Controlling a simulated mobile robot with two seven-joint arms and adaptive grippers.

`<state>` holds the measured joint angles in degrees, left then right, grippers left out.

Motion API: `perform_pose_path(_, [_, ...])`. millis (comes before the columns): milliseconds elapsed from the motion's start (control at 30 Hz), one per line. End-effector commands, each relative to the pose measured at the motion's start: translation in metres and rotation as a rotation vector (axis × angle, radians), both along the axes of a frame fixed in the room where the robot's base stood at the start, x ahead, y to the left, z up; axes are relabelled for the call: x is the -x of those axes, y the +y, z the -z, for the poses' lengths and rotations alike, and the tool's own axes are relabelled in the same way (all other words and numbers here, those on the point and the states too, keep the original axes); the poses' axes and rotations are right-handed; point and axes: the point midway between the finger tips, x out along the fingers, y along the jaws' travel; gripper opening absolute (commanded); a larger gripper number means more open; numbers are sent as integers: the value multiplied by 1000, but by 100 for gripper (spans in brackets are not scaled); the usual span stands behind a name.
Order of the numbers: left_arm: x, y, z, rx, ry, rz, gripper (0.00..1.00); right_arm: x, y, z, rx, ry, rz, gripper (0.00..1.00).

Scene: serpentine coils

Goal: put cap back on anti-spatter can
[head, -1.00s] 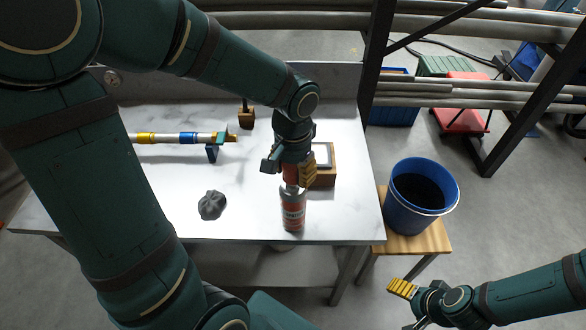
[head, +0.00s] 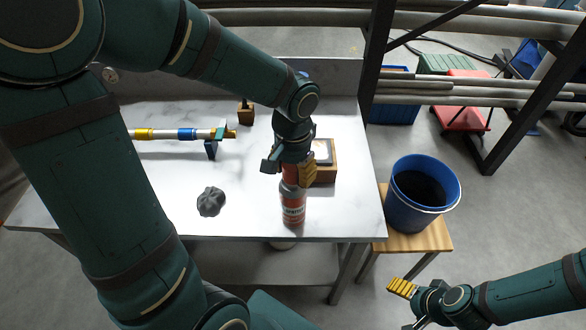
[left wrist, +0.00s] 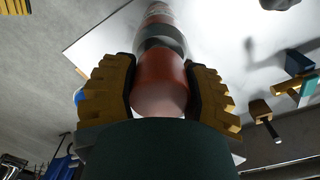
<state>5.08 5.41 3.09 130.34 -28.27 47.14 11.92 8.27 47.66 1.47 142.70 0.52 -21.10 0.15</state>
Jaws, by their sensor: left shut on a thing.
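The anti-spatter can (head: 292,208), red and white with a grey shoulder, stands upright near the table's front edge. It also shows beyond the cap in the left wrist view (left wrist: 160,18). My left gripper (head: 290,176) points down above the can, its yellow-padded fingers shut on the red cap (left wrist: 160,82). The cap is in line with the can's top, with a dark band and grey shoulder beyond it. I cannot tell whether it is seated. My right gripper (head: 402,287) is low at the right, away from the table; its finger opening is unclear.
A dark crumpled lump (head: 211,201) lies left of the can. A wooden box (head: 325,174) stands close behind it. A rod with yellow and blue bands (head: 165,134) and a small wooden block (head: 246,117) are farther back. A blue bucket (head: 390,208) stands on a stool at the right.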

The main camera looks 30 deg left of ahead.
Motion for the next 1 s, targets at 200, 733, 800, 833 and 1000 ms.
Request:
perform_pose_path(200, [0, 0, 4, 0, 0, 0, 36, 0, 0, 4, 0, 0, 0, 80])
perform_pose_path(733, [0, 0, 12, 0, 0, 0, 36, 0, 0, 11, 0, 0, 0, 80])
perform_pose_path(800, [0, 0, 12, 0, 0, 0, 36, 0, 0, 10, 0, 0, 0, 80])
perform_pose_path(833, [0, 0, 12, 0, 0, 0, 36, 0, 0, 10, 0, 0, 0, 80])
perform_pose_path(1000, [0, 0, 12, 0, 0, 0, 36, 0, 0, 10, 0, 0, 0, 80])
